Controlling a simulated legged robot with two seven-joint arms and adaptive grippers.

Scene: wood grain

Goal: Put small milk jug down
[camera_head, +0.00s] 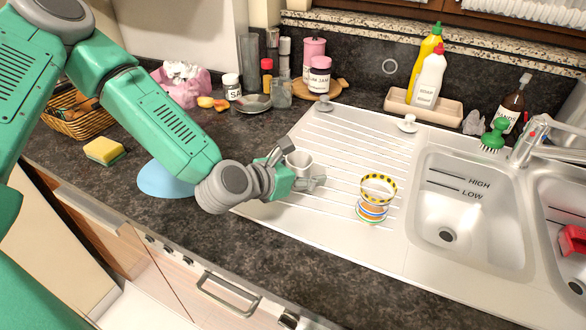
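A small white jug (301,162) shows at the left end of the ribbed metal drainboard (330,215). My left gripper (304,169) comes in from the left, with one finger on the upper left side of the jug and the other below it. The fingers are spread apart with the jug between them. Whether they press on it, and whether its base rests on the drainboard, I cannot tell; the gripper hides its lower part. My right gripper is out of view.
A white stopper (407,124) and a soap tray (424,107) are behind. A blue mat (165,181) and sponge (104,151) lie left. The middle drainboard is clear.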

